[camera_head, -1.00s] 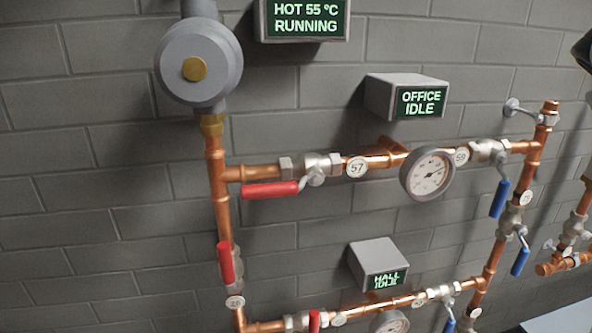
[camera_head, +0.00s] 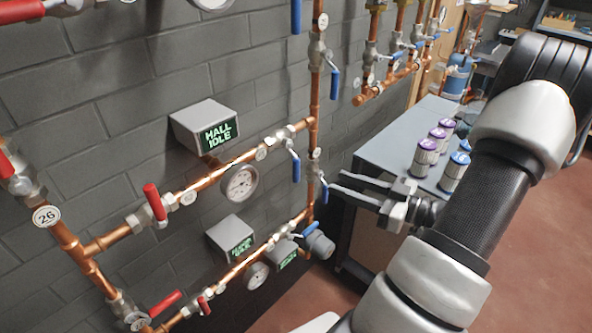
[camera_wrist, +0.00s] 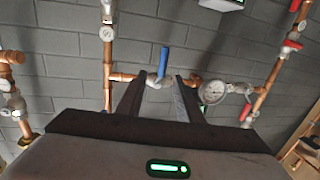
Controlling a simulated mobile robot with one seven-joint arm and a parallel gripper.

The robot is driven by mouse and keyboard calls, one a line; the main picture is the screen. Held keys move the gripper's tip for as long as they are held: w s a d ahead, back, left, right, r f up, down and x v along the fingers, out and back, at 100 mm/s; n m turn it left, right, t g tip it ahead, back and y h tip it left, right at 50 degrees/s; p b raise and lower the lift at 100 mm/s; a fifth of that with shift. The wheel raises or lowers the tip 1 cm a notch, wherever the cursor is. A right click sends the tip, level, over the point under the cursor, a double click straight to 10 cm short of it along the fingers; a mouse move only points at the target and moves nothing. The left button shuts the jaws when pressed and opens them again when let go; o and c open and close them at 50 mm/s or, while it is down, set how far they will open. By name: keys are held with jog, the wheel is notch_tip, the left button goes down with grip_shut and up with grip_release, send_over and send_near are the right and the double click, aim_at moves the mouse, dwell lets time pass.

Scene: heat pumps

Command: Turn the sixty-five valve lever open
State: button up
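No tag reading sixty-five is legible in these frames. My gripper (camera_head: 336,182) is open and empty at the right of the pipework, its two fingers pointing left toward the wall. In the wrist view a blue lever (camera_wrist: 164,61) stands across its copper pipe, seen between my open fingers (camera_wrist: 159,82) and apparently beyond their tips. It looks like the blue lever (camera_head: 295,166) hanging down at the right end of the HALL row in the head view. Another blue lever (camera_head: 324,191) hangs on the vertical pipe, close to the fingertips in the picture. Contact cannot be seen.
The HALL IDLE display (camera_head: 218,133) and a round gauge (camera_head: 240,182) sit left of the blue levers. A red lever (camera_head: 155,202) is farther left. A grey bench (camera_head: 385,150) with several canisters stands behind my arm. Red floor is clear at lower right.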

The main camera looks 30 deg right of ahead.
jog(key=a+r+b+x, duration=0.1)
jog(key=x, duration=1.6)
jog(key=shift+s+r+y+b, duration=0.15)
jog(key=shift+r+y+b, duration=0.15)
jog(key=shift+b, duration=0.05)
grip_shut()
